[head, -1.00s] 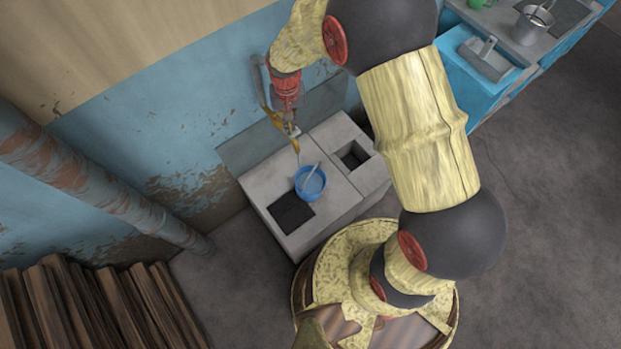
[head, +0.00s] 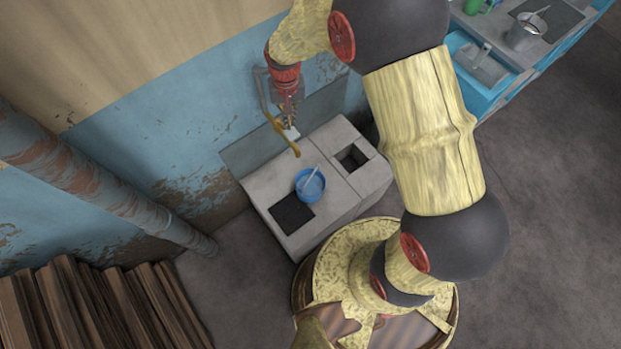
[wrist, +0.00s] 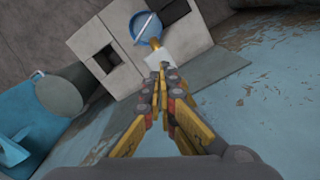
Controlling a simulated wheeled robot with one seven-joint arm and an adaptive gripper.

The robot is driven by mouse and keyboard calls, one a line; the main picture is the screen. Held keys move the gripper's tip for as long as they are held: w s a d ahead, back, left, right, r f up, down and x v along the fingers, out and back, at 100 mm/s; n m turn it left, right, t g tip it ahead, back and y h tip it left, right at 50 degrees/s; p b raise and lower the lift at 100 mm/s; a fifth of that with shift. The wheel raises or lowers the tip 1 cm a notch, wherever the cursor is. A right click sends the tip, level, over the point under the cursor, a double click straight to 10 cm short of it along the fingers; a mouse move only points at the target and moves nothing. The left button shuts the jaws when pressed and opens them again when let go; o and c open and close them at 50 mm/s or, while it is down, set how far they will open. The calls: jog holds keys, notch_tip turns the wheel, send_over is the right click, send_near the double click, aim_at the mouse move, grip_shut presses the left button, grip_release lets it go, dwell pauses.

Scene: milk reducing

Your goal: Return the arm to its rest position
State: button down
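My gripper (head: 291,122) is in front of the blue wall, above the back of the concrete block. In the wrist view my gripper's fingers (wrist: 162,72) are drawn together at the tips. A white piece (head: 291,133) of the yellow-brown tap (head: 276,121) is right at the fingertips, and it also shows just beyond them in the wrist view (wrist: 160,57). I cannot tell whether the tips touch it. A blue bowl (head: 302,193) holding pale liquid and a light utensil stands on the block below the spout. My arm (head: 424,130) stretches over the scene.
The concrete block (head: 340,205) has a dark plate and a square opening. A blue counter (head: 463,82) with a grey pot (head: 526,31) stands at upper right. A rusty pipe (head: 100,185) and stacked wood (head: 90,305) are at left. Floor at right is clear.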

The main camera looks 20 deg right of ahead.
jog(key=shift+s+r, duration=0.1)
jog(key=shift+r, duration=0.1)
dwell(0.5)
jog(key=s+d+r+t+b, duration=0.2)
jog(key=s+d+r, duration=0.3)
jog(key=s+r, duration=0.6)
jog(key=s+d+r+n+t+b, duration=0.1)
jog(key=s+d+r, duration=0.4)
jog(key=s+r, duration=0.7)
notch_tip(320, 180, up, 2)
jog(key=t+b, duration=0.1)
jog(key=t, duration=0.1)
jog(key=shift+s+d+t+b, duration=0.15)
jog(key=shift+d+t+b, duration=0.15)
jog(key=shift+d, duration=0.05)
